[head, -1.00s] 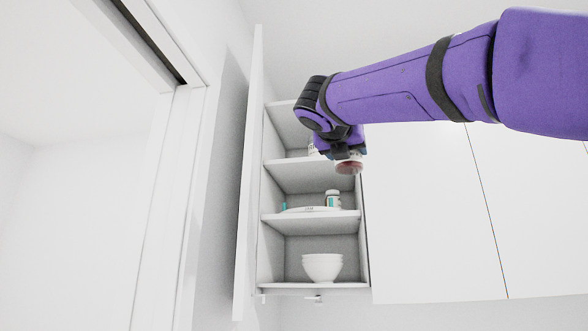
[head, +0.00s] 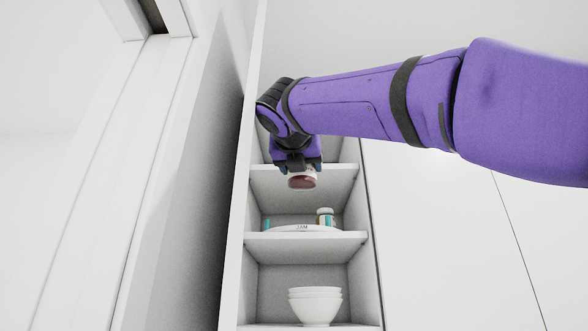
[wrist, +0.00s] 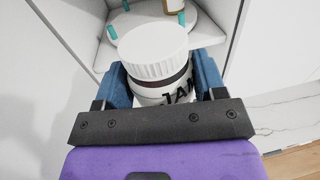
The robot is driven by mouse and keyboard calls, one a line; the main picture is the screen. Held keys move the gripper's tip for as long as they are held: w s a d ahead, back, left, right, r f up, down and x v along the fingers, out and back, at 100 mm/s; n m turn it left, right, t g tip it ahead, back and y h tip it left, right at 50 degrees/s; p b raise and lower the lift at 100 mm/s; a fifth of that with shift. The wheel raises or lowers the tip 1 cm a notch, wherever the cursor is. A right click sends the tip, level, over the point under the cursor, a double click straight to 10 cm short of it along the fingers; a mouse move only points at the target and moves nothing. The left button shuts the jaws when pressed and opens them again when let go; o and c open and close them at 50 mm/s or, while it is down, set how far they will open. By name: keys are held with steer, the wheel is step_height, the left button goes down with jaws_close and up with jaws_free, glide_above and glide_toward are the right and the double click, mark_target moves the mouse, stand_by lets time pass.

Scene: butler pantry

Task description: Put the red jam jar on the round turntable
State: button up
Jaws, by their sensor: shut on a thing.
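The red jam jar (head: 302,183), with a white lid and a dark red band above a label, is in my gripper (head: 298,166). In the wrist view the jar (wrist: 154,52) stands between the blue fingers of my gripper (wrist: 163,88), which are shut on it. The held jar is above the turntable's level, in front of the cabinet opening. The turntable's surface (wrist: 150,24) also shows beyond the jar in the wrist view.
The shelf above (head: 335,175) is close behind the held jar. White bowls (head: 315,305) are stacked below. The open door (head: 243,190) borders the left.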

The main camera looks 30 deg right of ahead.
stand_by(0.3)
steer(key=a+x, duration=0.1)
steer(key=x, duration=0.6)
steer(key=w+x, duration=0.1)
steer(key=x, duration=0.7)
steer(key=w+a+x, duration=0.1)
steer(key=x, duration=0.7)
steer(key=shift+w+a, duration=0.2)
steer(key=shift+w, duration=0.05)
steer(key=shift+w+d, duration=0.1)
steer(key=shift+w, duration=0.05)
steer(key=shift+f, duration=0.95)
steer(key=o, duration=1.2)
steer(key=shift+f, duration=0.1)
